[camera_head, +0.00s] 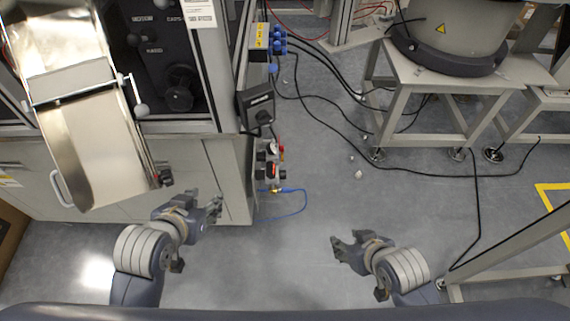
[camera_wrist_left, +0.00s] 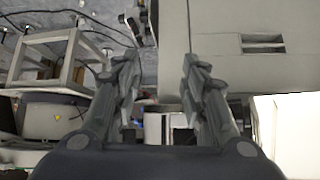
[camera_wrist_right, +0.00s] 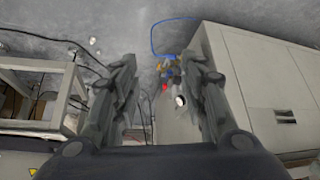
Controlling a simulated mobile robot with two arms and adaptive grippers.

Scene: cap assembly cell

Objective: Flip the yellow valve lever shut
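A small valve unit (camera_head: 268,172) with a gauge, a red part and a blue hose is on the side of the grey cabinet, in the head view. A tiny yellow part (camera_head: 276,189) shows at its lower end, near the blue hose; it is too small to tell the lever's angle. The right wrist view shows yellowish parts (camera_wrist_right: 161,68) between the fingers, farther off. My left gripper (camera_head: 214,208) is open and empty, left of the valve unit and apart from it. My right gripper (camera_head: 346,241) is open and empty, to its lower right and apart from it.
A blue hose (camera_head: 296,208) loops from the valve unit near the floor. The grey cabinet (camera_head: 228,170) and a metal chute (camera_head: 95,150) stand at the left. A robot pedestal table (camera_head: 400,70) is at the upper right. The floor between my grippers is clear.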

